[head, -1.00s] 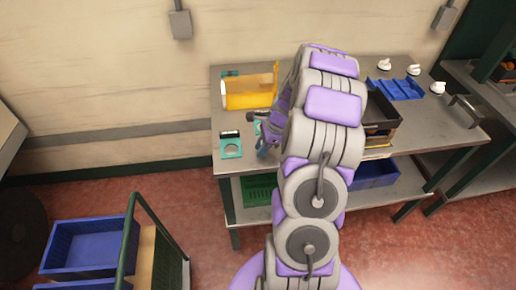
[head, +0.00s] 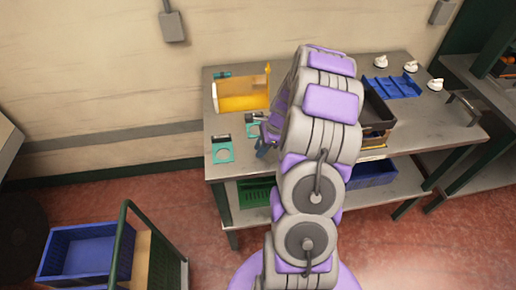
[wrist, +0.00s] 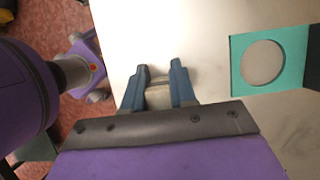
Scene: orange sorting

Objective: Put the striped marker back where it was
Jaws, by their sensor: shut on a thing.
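In the wrist view, my gripper (wrist: 161,76) is shut on a pale, greyish thing (wrist: 159,96) between its two blue-grey fingers. Only a small part of it shows, so I cannot tell stripes on it; it may be the striped marker. In the head view, my gripper (head: 263,147) is at the table's front left part, mostly hidden by my arm. A teal plate with a round hole (head: 215,157) lies left of the gripper. It shows at the right of the wrist view (wrist: 240,78), apart from the fingers. A second teal plate (head: 250,131) lies behind, partly hidden.
On the grey table (head: 213,113) stand a yellow-orange container (head: 243,90) at the back left, a dark bin (head: 377,113) right of my arm and a blue tray (head: 392,85) farther right. Several white items stand near the right end. A blue crate (head: 85,255) is at lower left.

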